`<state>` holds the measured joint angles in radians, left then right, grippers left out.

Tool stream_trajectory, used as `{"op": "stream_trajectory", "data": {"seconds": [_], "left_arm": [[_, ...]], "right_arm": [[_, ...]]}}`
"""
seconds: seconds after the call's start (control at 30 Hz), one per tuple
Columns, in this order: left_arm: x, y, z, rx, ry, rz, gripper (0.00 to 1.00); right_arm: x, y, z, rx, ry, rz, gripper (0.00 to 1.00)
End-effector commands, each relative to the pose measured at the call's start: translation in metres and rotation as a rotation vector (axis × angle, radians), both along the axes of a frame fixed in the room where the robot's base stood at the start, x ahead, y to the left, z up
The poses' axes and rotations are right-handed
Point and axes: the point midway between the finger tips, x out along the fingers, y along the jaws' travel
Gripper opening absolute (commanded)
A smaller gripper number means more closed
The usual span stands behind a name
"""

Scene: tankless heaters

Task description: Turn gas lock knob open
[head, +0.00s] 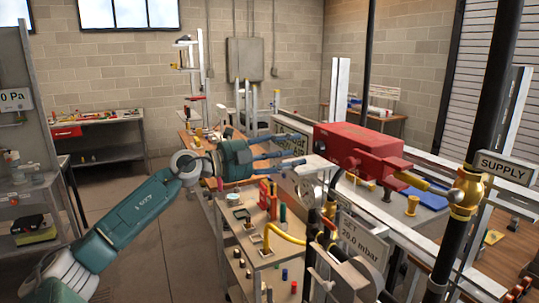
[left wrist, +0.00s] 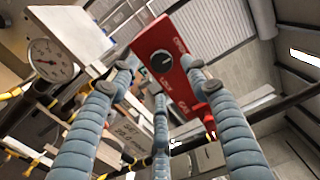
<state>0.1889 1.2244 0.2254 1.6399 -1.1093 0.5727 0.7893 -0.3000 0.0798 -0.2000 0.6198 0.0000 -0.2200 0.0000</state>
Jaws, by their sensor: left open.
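The red gas lock box (head: 360,148) stands at the right of centre in the head view. In the left wrist view the red box (left wrist: 185,82) shows its face, with a round black knob (left wrist: 162,60) and the white words OPEN, LOCK and GAS. The knob has a pale mark, but its exact setting is too small to tell. My left gripper (head: 296,151) has its blue fingers spread, pointing at the box's left end, apart from it. In the left wrist view the open fingers (left wrist: 157,82) frame the box with nothing between them. My right gripper is not seen.
A brass valve (head: 466,190) on a dark pipe stands right of the box by the SUPPLY sign (head: 503,168). A cart (head: 262,255) with small parts and yellow pipe lies below my left arm. A round gauge (left wrist: 50,60) is left of the box. Floor at left is clear.

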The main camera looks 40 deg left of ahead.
Motion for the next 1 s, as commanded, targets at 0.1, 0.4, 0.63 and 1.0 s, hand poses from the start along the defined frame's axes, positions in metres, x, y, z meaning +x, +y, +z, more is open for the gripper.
{"op": "stream_trajectory", "data": {"seconds": [0.1, 0.4, 0.63, 1.0], "left_arm": [[-0.012, 0.004, -0.002, 0.005, 0.004, -0.001, 0.48], [-0.042, 0.018, 0.000, 0.000, -0.001, 0.001, 0.48], [-0.054, 0.023, 0.001, 0.001, -0.003, 0.002, 0.48], [-0.055, 0.024, 0.001, 0.001, -0.003, 0.002, 0.48]], "right_arm": [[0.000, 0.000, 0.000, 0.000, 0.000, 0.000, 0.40], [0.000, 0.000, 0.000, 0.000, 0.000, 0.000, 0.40], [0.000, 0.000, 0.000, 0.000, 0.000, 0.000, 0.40], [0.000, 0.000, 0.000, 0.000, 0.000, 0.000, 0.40]]}}
